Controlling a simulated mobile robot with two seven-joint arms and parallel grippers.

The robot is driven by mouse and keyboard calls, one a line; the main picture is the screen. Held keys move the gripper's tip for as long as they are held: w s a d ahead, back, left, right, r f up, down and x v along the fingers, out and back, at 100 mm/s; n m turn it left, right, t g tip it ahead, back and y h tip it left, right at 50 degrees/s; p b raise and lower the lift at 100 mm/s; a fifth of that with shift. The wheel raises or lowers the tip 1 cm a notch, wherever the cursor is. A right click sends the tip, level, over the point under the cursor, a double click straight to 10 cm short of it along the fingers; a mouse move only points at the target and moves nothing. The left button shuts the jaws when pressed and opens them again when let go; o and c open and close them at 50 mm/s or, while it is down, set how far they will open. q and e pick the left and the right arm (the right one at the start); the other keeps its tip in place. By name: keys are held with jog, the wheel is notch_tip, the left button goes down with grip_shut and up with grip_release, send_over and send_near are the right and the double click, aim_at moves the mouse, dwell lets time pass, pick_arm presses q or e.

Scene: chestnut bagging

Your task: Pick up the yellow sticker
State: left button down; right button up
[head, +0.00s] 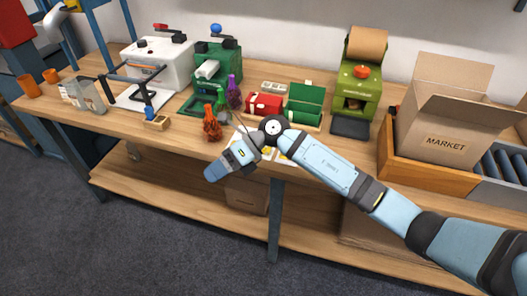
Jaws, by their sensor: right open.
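Small yellow stickers (266,150) show on white sheets (291,157) at the table's front edge. They are partly hidden behind my right wrist and gripper, so I cannot make out each one. My right gripper (238,155) is open, just left of and in front of the sheets. I see nothing held in it. Whether it touches a sheet cannot be told. My left gripper is not in view.
A red box (262,104), a green box (305,102) and a green machine (359,88) stand behind. A cardboard MARKET box (447,139) is at right.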

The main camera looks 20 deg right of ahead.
jog(key=w+d+r+n+t+h, duration=0.1)
jog(key=w+d+r+h, duration=0.1)
jog(key=w+d+h, duration=0.55)
jog(key=w+d+r+n+t+h, duration=0.15)
jog(key=w+d+h, duration=0.35)
jog(key=d, duration=0.5)
jog(key=shift+m, duration=0.45)
jog(key=f, duration=0.4)
jog(key=f+b, duration=0.1)
jog(key=f, duration=0.7)
jog(key=shift+s+a, duration=0.1)
jog(key=shift+a, duration=0.15)
jog(key=c, duration=1)
